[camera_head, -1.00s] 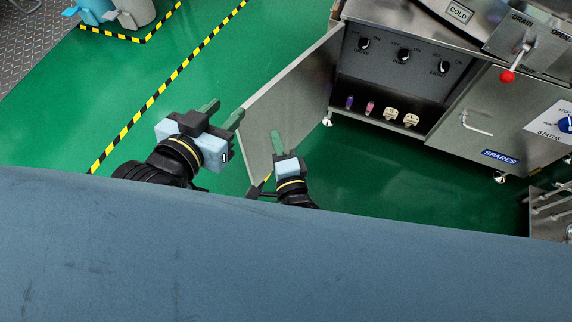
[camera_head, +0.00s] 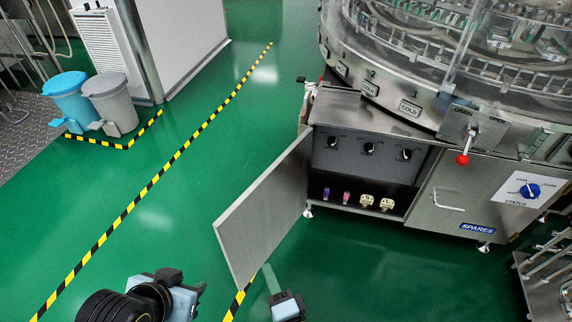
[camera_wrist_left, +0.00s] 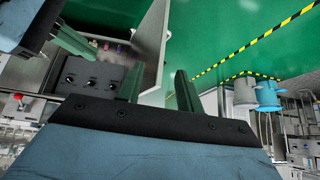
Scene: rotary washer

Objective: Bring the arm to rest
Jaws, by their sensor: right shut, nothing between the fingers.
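My left gripper (camera_head: 200,289) is at the bottom edge of the head view, left of the open cabinet door. The left wrist view shows its two green fingers (camera_wrist_left: 159,72) apart with nothing between them, so it is open. My right gripper (camera_head: 270,275) is at the bottom middle, near the lower corner of the door, with its green fingers together and empty. It also shows at the top left of the left wrist view (camera_wrist_left: 75,42). Both arms are mostly cut off by the frame edge.
The open cabinet door (camera_head: 262,215) juts toward me from the rotary washer (camera_head: 400,105). Its cabinet holds knobs and several small items. A red-tipped lever (camera_head: 463,158) sticks out. Bins (camera_head: 110,102) stand at the upper left. Green floor left of the door is clear.

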